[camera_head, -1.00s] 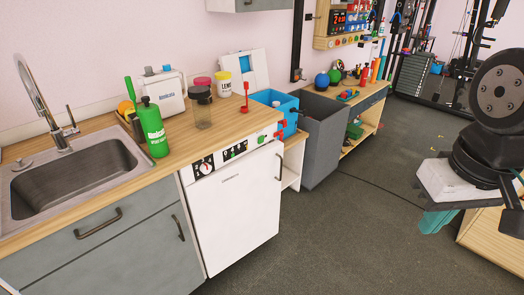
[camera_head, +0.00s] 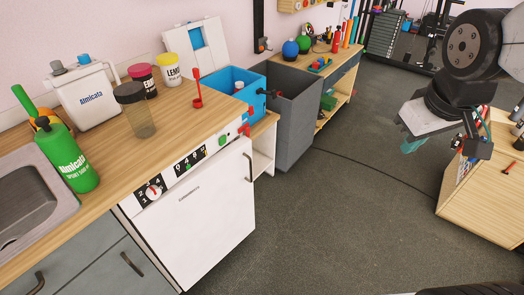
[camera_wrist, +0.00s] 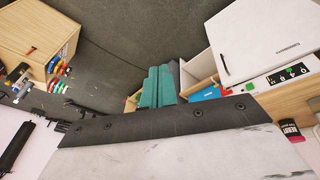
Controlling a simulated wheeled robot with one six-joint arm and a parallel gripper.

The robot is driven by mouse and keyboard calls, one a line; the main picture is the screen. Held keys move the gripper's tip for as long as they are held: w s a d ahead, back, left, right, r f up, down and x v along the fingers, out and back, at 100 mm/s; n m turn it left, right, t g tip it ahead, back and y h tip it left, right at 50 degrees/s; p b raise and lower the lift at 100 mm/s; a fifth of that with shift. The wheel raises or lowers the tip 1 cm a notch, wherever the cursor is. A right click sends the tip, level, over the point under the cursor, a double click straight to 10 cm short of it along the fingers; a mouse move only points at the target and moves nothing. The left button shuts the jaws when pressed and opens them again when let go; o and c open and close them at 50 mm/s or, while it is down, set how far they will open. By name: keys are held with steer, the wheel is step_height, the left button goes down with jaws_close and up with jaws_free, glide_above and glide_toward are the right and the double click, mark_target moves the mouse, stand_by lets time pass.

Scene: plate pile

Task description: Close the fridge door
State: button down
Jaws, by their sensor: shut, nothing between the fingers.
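The fridge is a white under-counter unit with a control panel (camera_head: 180,170) of dials and buttons. Its white door (camera_head: 195,225) has a dark handle (camera_head: 248,165) near the right edge. The door looks flush or nearly flush with its front; I cannot tell if a small gap is left. In the wrist view the door (camera_wrist: 268,32) shows at the upper right. My gripper (camera_head: 412,145) is raised over open floor, well to the right of the door and apart from it. Its teal fingers (camera_wrist: 157,86) are together and empty in the wrist view.
A grey bin (camera_head: 293,125) stands beyond the fridge. A wooden cabinet (camera_head: 480,200) with tools is at the right. The floor (camera_head: 330,220) between is clear.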

mark_target(251, 150)
steer(key=w+a+f+n+t+y, duration=0.15)
steer(key=w+f+n, duration=0.3)
steer(key=w, duration=0.45)
steer(key=w+a+f+n+t, duration=0.3)
steer(key=w+f+n, duration=0.15)
steer(key=w, duration=0.55)
steer(key=w+a+f+n+t+y, duration=0.1)
steer(key=w+a+f+n+t, duration=0.1)
steer(key=w+f+n, duration=0.5)
steer(key=w+a+f+n+t+y, duration=0.1)
steer(key=w+a+f+n+y, duration=0.15)
steer(key=a+f, duration=0.2)
steer(key=w+a+f+n+y, duration=0.1)
steer(key=w+a+f+y, duration=0.2)
steer(key=f, duration=0.3)
steer(key=s+a+f+n+t+y, duration=0.2)
steer(key=s+a+f+n+y, duration=0.35)
steer(key=f, duration=0.45)
steer(key=shift+m, duration=0.4)
steer(key=x, duration=1.3)
steer(key=shift+s+a, duration=0.3)
steer(key=shift+s, duration=0.05)
